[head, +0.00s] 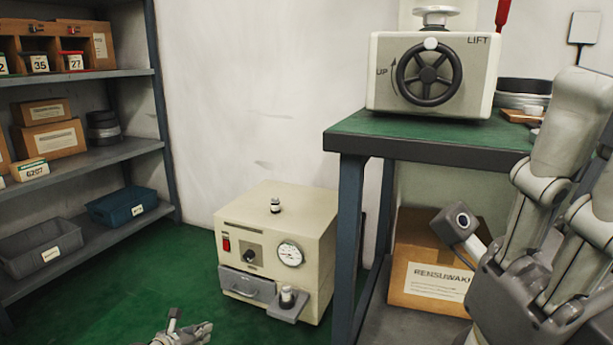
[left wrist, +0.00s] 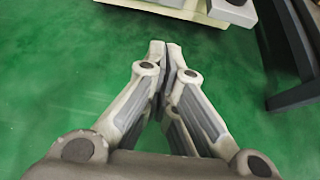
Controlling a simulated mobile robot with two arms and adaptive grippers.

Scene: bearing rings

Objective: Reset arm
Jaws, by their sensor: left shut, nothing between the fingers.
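My left gripper (head: 203,329) shows low at the bottom edge of the head view, over the green floor and in front of the cream machine. In the left wrist view its two fingers (left wrist: 168,48) meet at the tips, with nothing between them. My right gripper (head: 560,215) fills the right edge of the head view, close to the camera.
The cream machine (head: 263,262) with gauge and drawer stands on the floor. Right of it is a green-topped bench (head: 420,135) bearing a handwheel press (head: 475,85). A cardboard box (head: 415,255) sits beneath. Shelves (head: 85,160) with boxes and bins stand left. Floor between is clear.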

